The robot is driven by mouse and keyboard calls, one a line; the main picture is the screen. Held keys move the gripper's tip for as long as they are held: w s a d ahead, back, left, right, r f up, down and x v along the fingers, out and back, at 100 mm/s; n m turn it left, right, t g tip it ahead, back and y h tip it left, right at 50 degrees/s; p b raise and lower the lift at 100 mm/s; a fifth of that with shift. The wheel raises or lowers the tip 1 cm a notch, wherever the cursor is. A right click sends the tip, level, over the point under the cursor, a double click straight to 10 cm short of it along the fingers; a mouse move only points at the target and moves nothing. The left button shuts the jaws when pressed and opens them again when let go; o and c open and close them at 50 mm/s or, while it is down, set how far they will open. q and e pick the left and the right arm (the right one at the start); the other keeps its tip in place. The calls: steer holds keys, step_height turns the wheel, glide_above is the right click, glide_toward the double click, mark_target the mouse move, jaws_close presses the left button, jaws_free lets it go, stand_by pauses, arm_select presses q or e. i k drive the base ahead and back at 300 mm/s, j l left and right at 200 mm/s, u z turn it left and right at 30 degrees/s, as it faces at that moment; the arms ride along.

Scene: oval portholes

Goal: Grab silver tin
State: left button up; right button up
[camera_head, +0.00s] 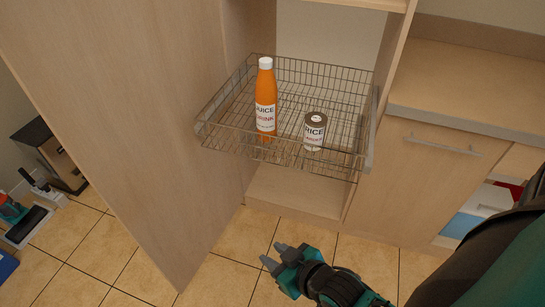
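My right gripper (274,254) is in front of and below the basket, over the tiled floor. Its two dark fingertips are apart with nothing between them, well away from the tin. My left gripper is not in view.
The basket is pulled out of a tall wooden cabinet. Its open door (130,120) stands on the left, and a counter with a lower cabinet (430,170) is on the right. A shelf lies below the basket. The tiled floor (215,280) in front is clear.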

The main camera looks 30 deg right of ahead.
mark_target(316, 121)
steer(key=z, duration=1.3)
